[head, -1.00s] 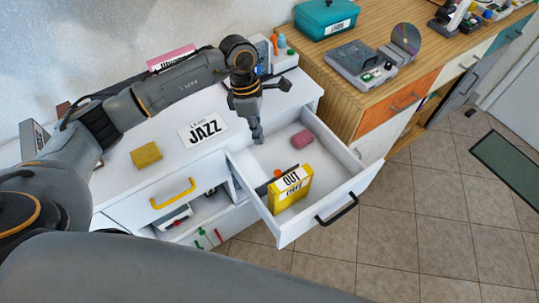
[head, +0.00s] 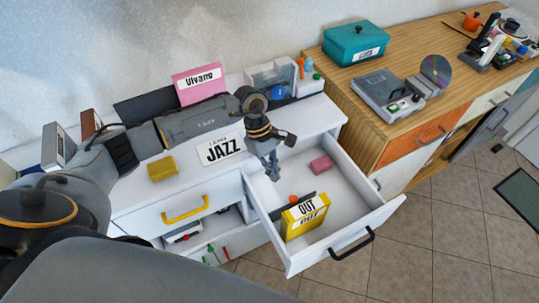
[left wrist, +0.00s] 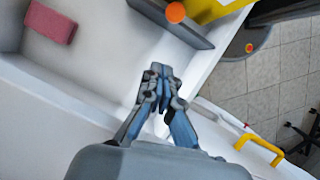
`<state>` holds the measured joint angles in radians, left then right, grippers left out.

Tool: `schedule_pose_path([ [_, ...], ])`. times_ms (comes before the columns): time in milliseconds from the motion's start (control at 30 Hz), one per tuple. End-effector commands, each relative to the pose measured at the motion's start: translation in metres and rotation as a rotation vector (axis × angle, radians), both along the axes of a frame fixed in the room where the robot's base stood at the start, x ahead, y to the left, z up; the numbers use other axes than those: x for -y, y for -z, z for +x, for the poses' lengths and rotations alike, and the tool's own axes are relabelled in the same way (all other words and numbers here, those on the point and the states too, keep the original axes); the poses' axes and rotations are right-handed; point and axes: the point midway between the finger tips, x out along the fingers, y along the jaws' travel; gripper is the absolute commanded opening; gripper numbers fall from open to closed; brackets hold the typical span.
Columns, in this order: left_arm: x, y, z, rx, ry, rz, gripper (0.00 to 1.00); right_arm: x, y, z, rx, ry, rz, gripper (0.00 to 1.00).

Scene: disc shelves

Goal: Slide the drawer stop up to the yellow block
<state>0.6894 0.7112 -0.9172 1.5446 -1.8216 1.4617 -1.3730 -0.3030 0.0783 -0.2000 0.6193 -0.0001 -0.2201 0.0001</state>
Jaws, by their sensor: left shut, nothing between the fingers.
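The drawer stop is a dark grey plate (head: 279,212) with an orange knob (head: 292,199), standing across the open white drawer. The yellow block (head: 305,224), labelled OUT, stands just in front of it; I cannot tell whether they touch. In the left wrist view the plate (left wrist: 180,30), orange knob (left wrist: 175,12) and part of the yellow block (left wrist: 206,10) show at the top. My left gripper (head: 272,174) is shut and empty at the drawer's rear, behind the stop and apart from it. Its fingertips (left wrist: 160,72) meet in the left wrist view. My right gripper is not in view.
A pink block (head: 321,164) lies in the drawer's back right. The drawer walls (head: 373,218) enclose it. A yellow piece (head: 162,169) and a JAZZ card (head: 220,150) lie on the white top. A wooden cabinet (head: 350,95) stands to the right.

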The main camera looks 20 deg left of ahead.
Motion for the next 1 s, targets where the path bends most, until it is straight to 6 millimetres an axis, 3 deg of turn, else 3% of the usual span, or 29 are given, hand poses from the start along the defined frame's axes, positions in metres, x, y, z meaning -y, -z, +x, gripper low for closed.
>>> schedule_pose_path([
  [100,0.011,0.018,-0.005,-0.003,0.003,-0.002,0.00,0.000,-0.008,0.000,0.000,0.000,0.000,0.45],
  [300,0.036,0.015,-0.015,-0.001,0.002,-0.001,0.00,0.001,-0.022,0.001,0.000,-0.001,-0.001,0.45],
  [833,0.045,0.018,-0.019,0.000,0.001,0.000,0.00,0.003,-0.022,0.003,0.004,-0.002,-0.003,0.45],
  [1000,0.060,0.019,-0.032,0.001,0.004,0.001,0.00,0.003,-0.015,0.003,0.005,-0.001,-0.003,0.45],
])
